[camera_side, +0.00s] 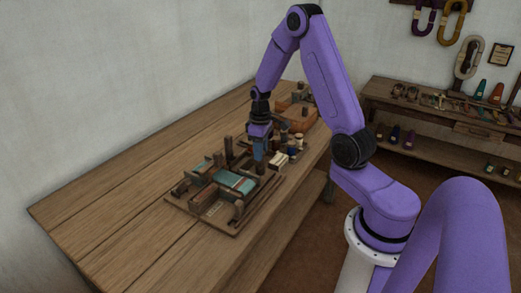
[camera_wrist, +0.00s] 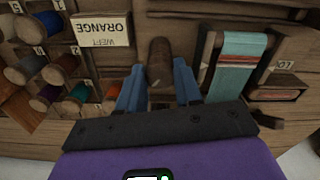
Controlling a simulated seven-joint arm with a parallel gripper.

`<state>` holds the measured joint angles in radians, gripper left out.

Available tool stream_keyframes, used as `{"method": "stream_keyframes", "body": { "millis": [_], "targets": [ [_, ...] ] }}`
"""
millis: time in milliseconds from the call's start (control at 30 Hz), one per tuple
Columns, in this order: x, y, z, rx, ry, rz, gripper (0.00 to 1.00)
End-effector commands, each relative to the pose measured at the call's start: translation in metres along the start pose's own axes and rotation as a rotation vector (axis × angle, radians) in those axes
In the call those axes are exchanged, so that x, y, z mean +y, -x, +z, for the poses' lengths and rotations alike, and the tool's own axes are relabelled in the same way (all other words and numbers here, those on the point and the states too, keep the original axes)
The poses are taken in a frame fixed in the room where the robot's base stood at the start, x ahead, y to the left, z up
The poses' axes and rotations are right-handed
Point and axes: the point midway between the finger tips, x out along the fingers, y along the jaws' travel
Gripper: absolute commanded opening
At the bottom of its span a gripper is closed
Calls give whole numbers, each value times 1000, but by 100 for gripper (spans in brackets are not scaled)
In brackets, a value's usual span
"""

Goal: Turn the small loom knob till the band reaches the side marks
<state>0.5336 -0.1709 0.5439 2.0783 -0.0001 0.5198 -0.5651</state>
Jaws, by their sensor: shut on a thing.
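The small loom (camera_side: 207,212) stands on the bench on a wooden base. Its band (camera_wrist: 238,62) is teal with a reddish-brown stretch, and it shows as teal cloth in the side view (camera_side: 236,181). A dark brown round wooden piece, which looks like the knob (camera_wrist: 160,52), is between the two blue fingers of my gripper (camera_wrist: 159,72). My gripper (camera_side: 260,157) points down at the loom's far right part, shut on the knob. The side marks are too small to make out, so I cannot tell how the band stands against them.
A card (camera_wrist: 101,29) reading "WEFT ORANGE" lies beside several coloured spools (camera_wrist: 52,72) on a rack, close to my fingers. A block labelled "LO" (camera_wrist: 282,84) is right of the band. The bench (camera_side: 110,205) is clear on the left. A shelf (camera_side: 430,108) stands behind.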

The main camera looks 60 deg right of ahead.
Motion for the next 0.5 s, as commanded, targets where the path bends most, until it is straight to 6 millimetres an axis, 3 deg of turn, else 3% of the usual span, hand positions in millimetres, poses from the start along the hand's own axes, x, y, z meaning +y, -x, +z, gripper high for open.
{"method": "stream_keyframes", "body": {
  "millis": [33, 67, 100, 500],
  "targets": [
    [0, 1, 0, 2, 0, 1, 4],
    [0, 1, 0, 2, 0, 1, 44],
    [0, 1, 0, 2, 1, 1, 57],
    [0, 5, -1, 2, 1, 1, 60]
  ]
}}
